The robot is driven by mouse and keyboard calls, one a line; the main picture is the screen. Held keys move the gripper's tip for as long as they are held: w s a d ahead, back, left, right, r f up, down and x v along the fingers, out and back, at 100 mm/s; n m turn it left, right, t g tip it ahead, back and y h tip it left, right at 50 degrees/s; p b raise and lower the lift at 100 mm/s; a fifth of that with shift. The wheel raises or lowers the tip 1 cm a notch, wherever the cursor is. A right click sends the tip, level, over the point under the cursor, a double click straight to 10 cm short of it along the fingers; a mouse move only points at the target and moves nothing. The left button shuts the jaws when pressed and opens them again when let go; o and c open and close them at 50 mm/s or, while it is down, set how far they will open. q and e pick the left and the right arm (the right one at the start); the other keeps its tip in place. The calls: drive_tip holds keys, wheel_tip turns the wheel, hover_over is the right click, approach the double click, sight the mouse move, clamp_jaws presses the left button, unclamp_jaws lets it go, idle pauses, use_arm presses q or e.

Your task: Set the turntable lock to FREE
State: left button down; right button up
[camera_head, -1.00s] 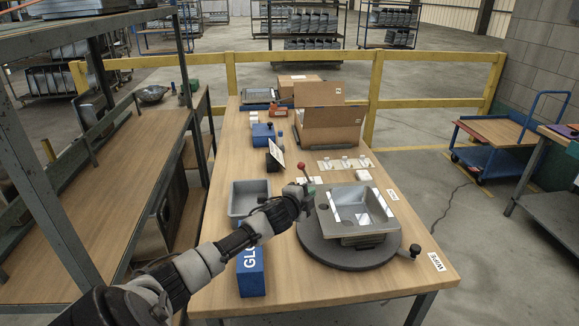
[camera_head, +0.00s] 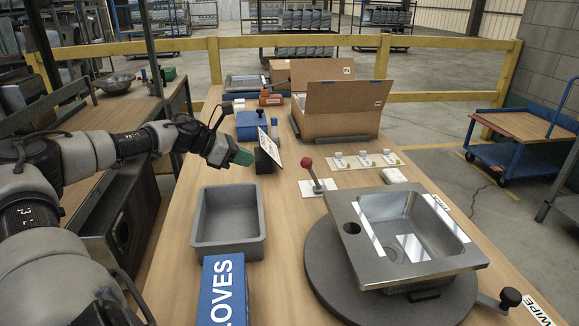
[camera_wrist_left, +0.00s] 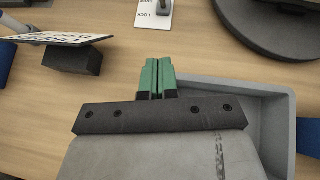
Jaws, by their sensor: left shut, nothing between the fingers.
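The turntable (camera_head: 322,272) is a round dark grey disc at the table's right front, with a steel sink (camera_head: 352,247) on it. The lock lever has a red ball knob (camera_head: 306,163) and stands on a white plate (camera_head: 309,193) behind the turntable. In the head view it leans up and to the left. The plate's FREE and LOCK lettering shows in the left wrist view (camera_wrist_left: 152,15); the lever there is mostly cut off. My left gripper (camera_head: 243,157), with green fingers (camera_wrist_left: 157,76), is shut and empty, left of the lever and apart from it.
A grey bin (camera_head: 228,252) and a blue gloves box (camera_head: 222,290) stand left of the turntable. A tilted card on a black block (camera_head: 264,161) is close to my left gripper. A black-knobbed handle (camera_head: 509,298) sticks out at the turntable's right. Cardboard boxes (camera_head: 340,112) stand behind.

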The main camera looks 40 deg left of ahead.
use_arm(q)
drive_tip(key=d, duration=0.1)
drive_tip(key=p, duration=0.3)
approach(311, 174)
drive_tip(key=shift+s+a+f, duration=0.1)
drive_tip(key=shift+a+f, duration=0.05)
drive_tip(key=shift+f, duration=0.4)
drive_tip(key=shift+a+f, duration=0.2)
drive_tip(key=shift+f, duration=0.35)
drive_tip(key=w, duration=0.1)
drive_tip(key=w+d, duration=0.1)
drive_tip(key=w, duration=0.1)
drive_tip(key=shift+w+d+r, duration=0.1)
drive_tip(key=shift+d+r, duration=0.15)
drive_tip(key=shift+r, duration=0.1)
use_arm(e)
drive_tip(key=s+d+f, duration=0.2)
drive_tip(key=s+f, duration=0.3)
drive_tip(key=s, duration=0.4)
drive_tip(key=shift+s+g, duration=0.3)
drive_tip(key=shift+r, duration=0.1)
